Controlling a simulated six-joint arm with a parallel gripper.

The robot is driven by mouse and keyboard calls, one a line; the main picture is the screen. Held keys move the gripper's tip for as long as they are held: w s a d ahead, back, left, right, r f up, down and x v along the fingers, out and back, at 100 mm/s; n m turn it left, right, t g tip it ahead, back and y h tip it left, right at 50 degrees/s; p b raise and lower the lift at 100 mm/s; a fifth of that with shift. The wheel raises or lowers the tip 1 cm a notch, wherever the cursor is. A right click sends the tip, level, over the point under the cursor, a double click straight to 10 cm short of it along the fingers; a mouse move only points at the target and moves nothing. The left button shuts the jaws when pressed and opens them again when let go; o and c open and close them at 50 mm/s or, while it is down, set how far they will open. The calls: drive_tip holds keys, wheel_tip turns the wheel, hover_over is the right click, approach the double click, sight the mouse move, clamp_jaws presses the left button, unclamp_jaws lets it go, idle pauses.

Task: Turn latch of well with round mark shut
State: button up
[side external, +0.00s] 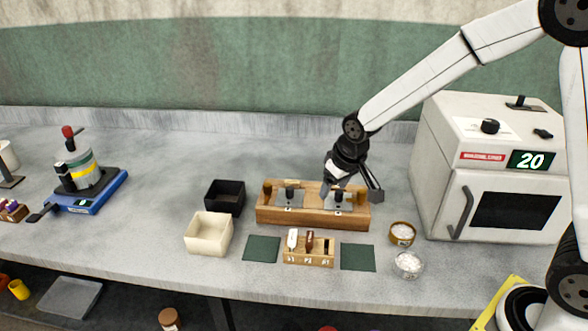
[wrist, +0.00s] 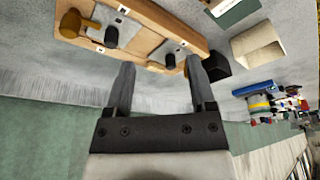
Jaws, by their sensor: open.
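A wooden block (side external: 312,219) stands mid-bench with two metal-covered wells. The left cover (side external: 283,203) and right cover (side external: 331,206) each carry a black knob. A brown peg-like latch (side external: 267,188) stands at the left end and another (side external: 361,197) at the right end. Small white labels sit by the wells; their marks are too small to read. My gripper (side external: 351,190) is open and empty over the block's right side. In the wrist view its fingers (wrist: 160,66) point at the block (wrist: 150,45), with a brown latch (wrist: 70,24) at upper left. Whether either latch is turned shut is unclear.
A small rack (side external: 308,257) with several tools stands in front between two dark green mats (side external: 262,248) (side external: 357,257). Black (side external: 225,197) and cream (side external: 208,234) boxes are left; two grain bowls (side external: 402,234) (side external: 408,264) and a white oven (side external: 500,165) are right.

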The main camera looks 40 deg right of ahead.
drive_tip(key=t, duration=0.1)
approach(268, 184)
wheel_tip(268, 184, down, 2)
drive_tip(key=shift+w+a+f, duration=0.1)
drive_tip(key=shift+w, duration=0.3)
drive_tip(key=shift+f, duration=0.15)
drive_tip(key=shift+x, duration=3.75)
drive_tip(key=shift+w, duration=0.1)
clamp_jaws()
